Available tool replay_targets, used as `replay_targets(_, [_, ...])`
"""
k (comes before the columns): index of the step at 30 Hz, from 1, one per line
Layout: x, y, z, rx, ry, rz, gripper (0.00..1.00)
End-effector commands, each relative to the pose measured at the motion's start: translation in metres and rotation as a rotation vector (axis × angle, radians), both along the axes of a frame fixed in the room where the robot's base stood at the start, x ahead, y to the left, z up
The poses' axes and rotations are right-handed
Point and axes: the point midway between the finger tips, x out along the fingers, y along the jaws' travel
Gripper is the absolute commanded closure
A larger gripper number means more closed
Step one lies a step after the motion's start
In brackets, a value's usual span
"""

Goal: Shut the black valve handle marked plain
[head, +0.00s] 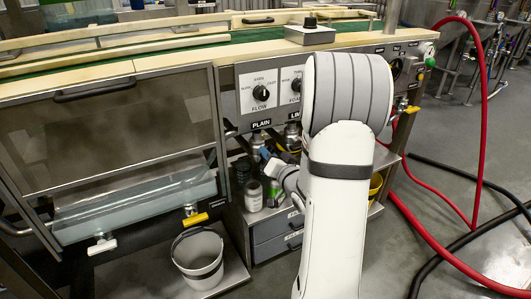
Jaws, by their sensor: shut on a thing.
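The PLAIN label (261,123) is on the machine's front panel, left of my arm. A metal valve (256,140) hangs right below that label. My gripper (268,157) is at this valve, coming from the lower right, and its jaws are shut at the black valve handle. The handle is mostly covered by the jaws, so its angle cannot be read. My white arm hides the panel to the right of the LIME label.
Bottles and jars (252,195) stand on a shelf just below my gripper. A grey bucket (197,258) stands at lower left, under a yellow-handled valve (195,219). A clear-fronted cabinet (120,140) is at left. Red hoses (484,130) run at right.

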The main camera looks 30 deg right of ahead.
Motion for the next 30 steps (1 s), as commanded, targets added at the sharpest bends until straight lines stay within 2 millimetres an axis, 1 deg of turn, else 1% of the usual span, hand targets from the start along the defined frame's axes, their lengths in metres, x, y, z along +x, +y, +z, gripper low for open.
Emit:
replay_targets(4, [-0.0001, -0.0004, -0.0001, 0.082, 0.004, 0.001, 1.0])
replay_targets(10, [-0.0001, -0.0011, -0.001, 0.151, 0.006, 0.001, 1.0])
replay_targets(26, [-0.0001, -0.0016, -0.0018, 0.18, 0.007, -0.001, 1.0])
replay_targets(27, [-0.0001, -0.0016, -0.0018, 0.18, 0.007, -0.001, 0.88])
replay_targets(30, [-0.0001, -0.0016, -0.0017, 0.18, 0.007, -0.001, 0.8])
